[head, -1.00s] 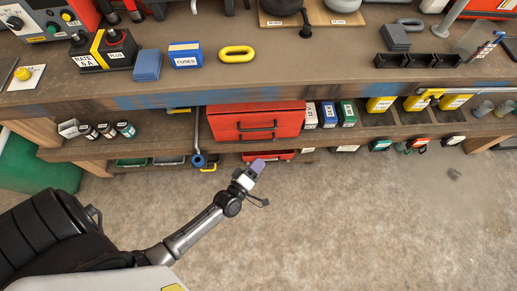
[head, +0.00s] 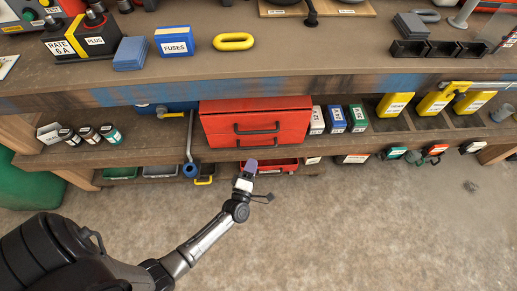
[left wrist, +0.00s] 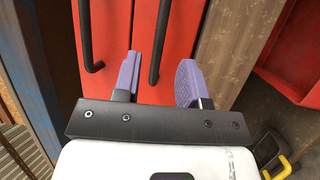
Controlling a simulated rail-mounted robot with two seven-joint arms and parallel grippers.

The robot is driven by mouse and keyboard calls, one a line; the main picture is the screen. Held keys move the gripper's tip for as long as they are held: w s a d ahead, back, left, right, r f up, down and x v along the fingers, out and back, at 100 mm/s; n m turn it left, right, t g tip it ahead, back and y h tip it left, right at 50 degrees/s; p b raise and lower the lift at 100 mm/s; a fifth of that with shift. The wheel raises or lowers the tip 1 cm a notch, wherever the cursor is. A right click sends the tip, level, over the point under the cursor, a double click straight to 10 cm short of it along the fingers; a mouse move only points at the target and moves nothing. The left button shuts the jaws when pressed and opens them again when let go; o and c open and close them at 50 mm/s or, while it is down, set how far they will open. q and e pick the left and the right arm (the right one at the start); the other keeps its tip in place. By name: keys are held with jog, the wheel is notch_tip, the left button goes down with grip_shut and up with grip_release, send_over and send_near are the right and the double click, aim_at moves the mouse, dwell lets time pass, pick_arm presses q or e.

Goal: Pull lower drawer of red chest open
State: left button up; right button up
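The red chest (head: 285,115) stands on the shelf under the bench top, with two drawers and dark bar handles. The upper handle (head: 257,128) and lower handle (head: 258,142) show on its front, and both drawers look shut. My left gripper (head: 250,164) is just in front of and below the lower drawer. In the left wrist view its purple fingers (left wrist: 158,82) are spread apart, with the lower handle (left wrist: 160,42) lying across the gap between them, not gripped. The upper handle (left wrist: 86,38) is outside the fingers. My right gripper is not in view.
A red bin (head: 278,165) sits below the chest, close to the gripper. A blue-ended metal tool (head: 190,150) is at the chest's left; labelled boxes (head: 336,118) are at its right. The floor (head: 350,220) in front is clear.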

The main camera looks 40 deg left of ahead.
aim_at(259, 147)
pick_arm(q)
jog(key=shift+b+x, duration=1.05)
jog(key=shift+x, duration=2.8)
jog(key=shift+c, duration=0.4)
grip_shut()
